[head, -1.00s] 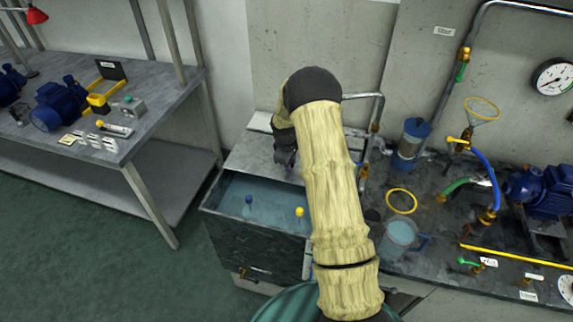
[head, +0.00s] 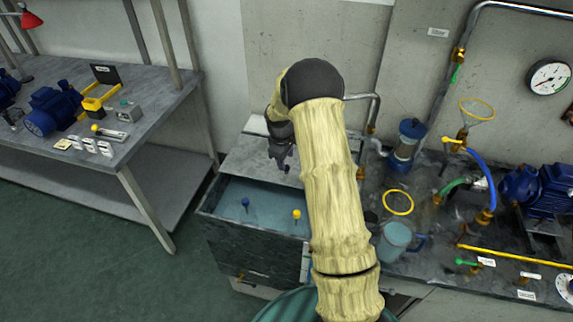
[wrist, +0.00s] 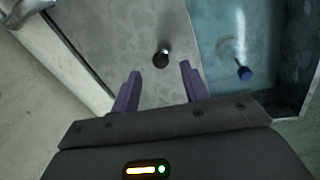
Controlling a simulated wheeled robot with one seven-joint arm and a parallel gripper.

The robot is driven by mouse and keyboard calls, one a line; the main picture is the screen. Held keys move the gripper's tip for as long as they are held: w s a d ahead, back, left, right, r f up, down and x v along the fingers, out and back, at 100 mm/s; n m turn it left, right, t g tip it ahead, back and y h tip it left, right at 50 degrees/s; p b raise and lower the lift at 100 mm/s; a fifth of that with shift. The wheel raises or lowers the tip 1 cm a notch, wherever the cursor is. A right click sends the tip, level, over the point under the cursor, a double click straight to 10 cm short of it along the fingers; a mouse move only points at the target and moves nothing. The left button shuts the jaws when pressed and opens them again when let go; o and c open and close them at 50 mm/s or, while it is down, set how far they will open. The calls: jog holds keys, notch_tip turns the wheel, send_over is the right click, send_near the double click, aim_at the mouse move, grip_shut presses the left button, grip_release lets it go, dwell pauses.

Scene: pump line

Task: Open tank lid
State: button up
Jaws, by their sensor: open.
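The tank (head: 255,240) stands left of my arm in the head view, with its front part uncovered and bluish water showing. The flat grey lid (head: 243,160) covers the back part. In the wrist view the lid (wrist: 120,30) carries a small dark knob (wrist: 160,58) and the water lies to its right. My gripper (head: 281,158) is over the lid in the head view. In the wrist view my gripper (wrist: 160,71) is open and empty, its fingers spread either side of the knob's line, with the knob just beyond the tips. I cannot tell its height above the lid.
A blue-topped rod (head: 246,203) and a yellow-topped one (head: 297,215) stand in the water. A pitcher (head: 395,240), a yellow ring (head: 398,202) and a blue pump (head: 537,190) are on the right bench. A workbench (head: 150,125) is at left.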

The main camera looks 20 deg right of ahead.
notch_tip(320, 180, up, 13)
jog(key=s+a, duration=0.1)
jog(key=shift+s+a+f+b, duration=0.15)
jog(key=shift+s+a+b, duration=0.2)
jog(key=shift+b, duration=0.05)
jog(key=s+a+r+m+p, duration=0.1)
jog(key=s+a+m, duration=0.2)
jog(key=s, duration=0.5)
jog(key=s+a+r+m+y+p, duration=0.1)
jog(key=s+a+m, duration=0.1)
jog(key=s, duration=0.7)
jog(key=s+a+r+m+t+p, duration=0.1)
jog(key=s+a+m+p, duration=0.1)
jog(key=s, duration=0.7)
jog(key=shift+s+a+r+m+y, duration=0.15)
jog(key=shift+a+r+m+y, duration=0.2)
jog(key=shift+a+m, duration=0.5)
